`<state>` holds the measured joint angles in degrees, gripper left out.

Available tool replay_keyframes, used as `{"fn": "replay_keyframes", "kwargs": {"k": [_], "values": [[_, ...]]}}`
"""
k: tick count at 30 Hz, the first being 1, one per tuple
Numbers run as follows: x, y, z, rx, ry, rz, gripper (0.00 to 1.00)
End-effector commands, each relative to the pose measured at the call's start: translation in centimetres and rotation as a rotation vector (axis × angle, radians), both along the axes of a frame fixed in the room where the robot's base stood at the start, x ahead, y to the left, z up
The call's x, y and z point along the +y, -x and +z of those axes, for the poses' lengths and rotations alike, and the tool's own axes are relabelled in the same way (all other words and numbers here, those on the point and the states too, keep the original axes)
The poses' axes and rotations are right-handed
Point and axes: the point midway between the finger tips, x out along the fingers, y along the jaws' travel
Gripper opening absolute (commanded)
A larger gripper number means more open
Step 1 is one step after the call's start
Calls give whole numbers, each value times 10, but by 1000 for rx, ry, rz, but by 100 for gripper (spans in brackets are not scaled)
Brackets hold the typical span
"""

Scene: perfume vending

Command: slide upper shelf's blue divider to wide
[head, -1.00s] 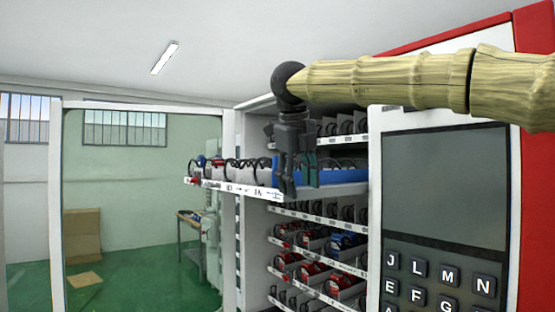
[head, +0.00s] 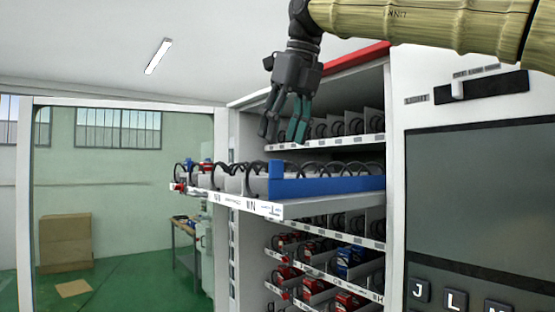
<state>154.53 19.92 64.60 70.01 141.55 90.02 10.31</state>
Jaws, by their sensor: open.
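The blue divider (head: 325,184) runs lengthwise along the pulled-out shelf (head: 255,207), with a raised block at its front end. It stands to the right of the black spiral coils and grey dividers. The shelf sticks out of the vending machine to the left, with a white labelled strip on its front edge. My gripper (head: 285,135) is open and empty. It hangs with fingers pointing down, above the shelf and apart from the blue divider.
Another shelf with black coils (head: 350,128) sits behind and above the pulled-out one. Lower shelves hold red and blue boxes (head: 345,257). The open glass door (head: 125,200) stands at the left. The keypad panel (head: 480,215) is at the right.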

Motion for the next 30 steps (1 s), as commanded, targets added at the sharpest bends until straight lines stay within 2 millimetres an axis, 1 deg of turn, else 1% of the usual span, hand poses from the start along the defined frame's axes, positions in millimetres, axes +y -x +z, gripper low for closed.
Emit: {"fn": "replay_keyframes", "kwargs": {"k": [1, 6, 12, 18, 26, 30], "values": [[1, -4, -9, 4, 1, -1, 52], [6, -12, -33, 3, 1, -3, 52], [10, -19, -54, 2, 2, -4, 52], [12, -22, -62, 1, 1, -5, 52], [12, -22, -63, 1, 1, -5, 52], [12, -22, -63, 1, 1, -5, 26]]}}
